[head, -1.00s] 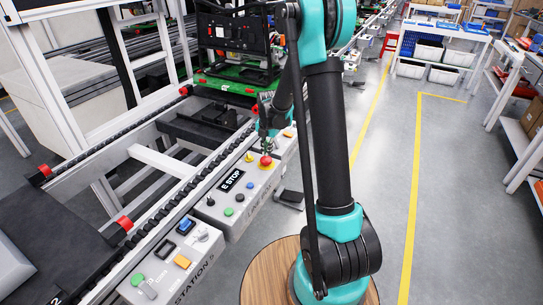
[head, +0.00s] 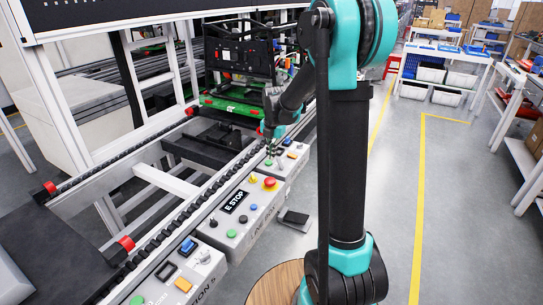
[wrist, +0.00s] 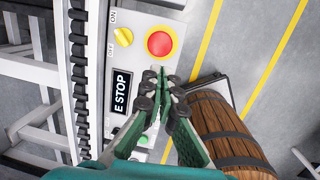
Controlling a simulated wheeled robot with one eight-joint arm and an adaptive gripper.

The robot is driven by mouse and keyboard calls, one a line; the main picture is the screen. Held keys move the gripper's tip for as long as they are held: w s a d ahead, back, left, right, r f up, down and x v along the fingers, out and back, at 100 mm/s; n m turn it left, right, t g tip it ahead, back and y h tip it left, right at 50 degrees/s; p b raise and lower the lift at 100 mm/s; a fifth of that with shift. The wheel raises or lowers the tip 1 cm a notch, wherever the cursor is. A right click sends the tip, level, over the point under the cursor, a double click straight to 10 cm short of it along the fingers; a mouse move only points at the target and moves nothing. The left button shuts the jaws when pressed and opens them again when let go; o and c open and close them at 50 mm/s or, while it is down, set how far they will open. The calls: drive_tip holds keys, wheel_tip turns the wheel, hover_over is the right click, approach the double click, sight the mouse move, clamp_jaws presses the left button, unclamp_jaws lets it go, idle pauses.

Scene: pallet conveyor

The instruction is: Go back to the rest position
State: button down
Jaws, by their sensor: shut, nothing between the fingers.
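My gripper (wrist: 164,88) is shut with nothing between its fingers. In the wrist view its fingertips point at the control box (wrist: 168,28) and cover part of it, just below the red emergency stop button (wrist: 160,44). A yellow selector knob (wrist: 123,36) and a black E STOP label (wrist: 121,92) show beside it. In the head view my gripper (head: 272,146) hangs above the row of boxes, beyond the red button (head: 270,183) and the E STOP box (head: 238,228). It looks clear of the button there.
The conveyor rail (head: 190,205) runs along the boxes, with a green pallet (head: 230,107) farther back. A wooden barrel (wrist: 224,128) shows in the wrist view. Shelves with white bins (head: 446,75) stand at the back right. The grey floor (head: 455,200) on the right is clear.

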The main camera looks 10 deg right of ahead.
drive_tip(key=s+d+f+m+t, duration=0.1)
drive_tip(key=s+d+f+m, duration=0.1)
drive_tip(key=s+m, duration=1.2)
drive_tip(key=s+d+f+m+t, duration=0.1)
drive_tip(key=s+d+m, duration=0.4)
drive_tip(key=s+m, duration=0.9)
drive_tip(key=shift+s+f+m+t, duration=0.3)
drive_tip(key=shift+f+m, duration=0.1)
drive_tip(key=shift+f, duration=0.1)
drive_tip(key=shift+w+a, duration=0.1)
